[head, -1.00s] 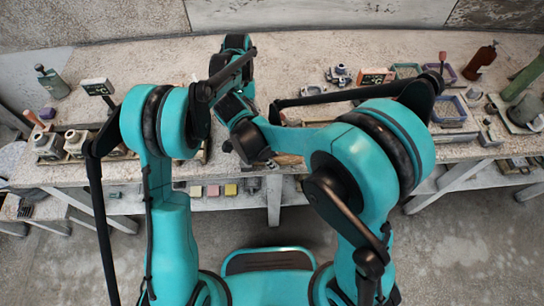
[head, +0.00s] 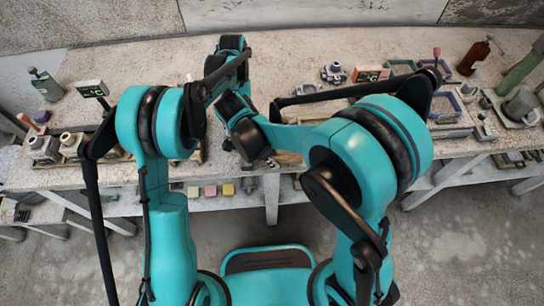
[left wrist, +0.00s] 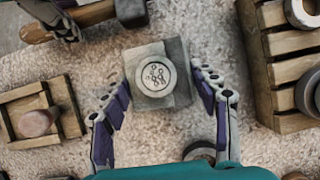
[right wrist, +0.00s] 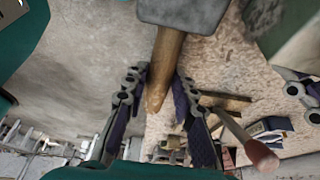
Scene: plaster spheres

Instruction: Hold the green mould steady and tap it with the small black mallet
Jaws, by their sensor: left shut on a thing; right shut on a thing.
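In the left wrist view the mould (left wrist: 182,100) is a squarish block that looks grey, with a pale round top (left wrist: 156,76) marked with dots. My left gripper (left wrist: 160,84) is shut on it, one finger on each side. The mallet has a wooden handle (right wrist: 168,55) and a dark grey head (right wrist: 188,12). My right gripper (right wrist: 158,80) is shut on the handle. In the left wrist view the mallet head (left wrist: 130,10) is just beyond the mould's upper left edge, apart from it in the picture. In the head view my arms largely hide both grippers and the mould.
A wooden tray with a round peg (left wrist: 36,122) is left of the mould. A slatted wooden crate (left wrist: 290,45) holding round pieces is to its right. A dark red bottle (head: 474,57) stands at the bench's right.

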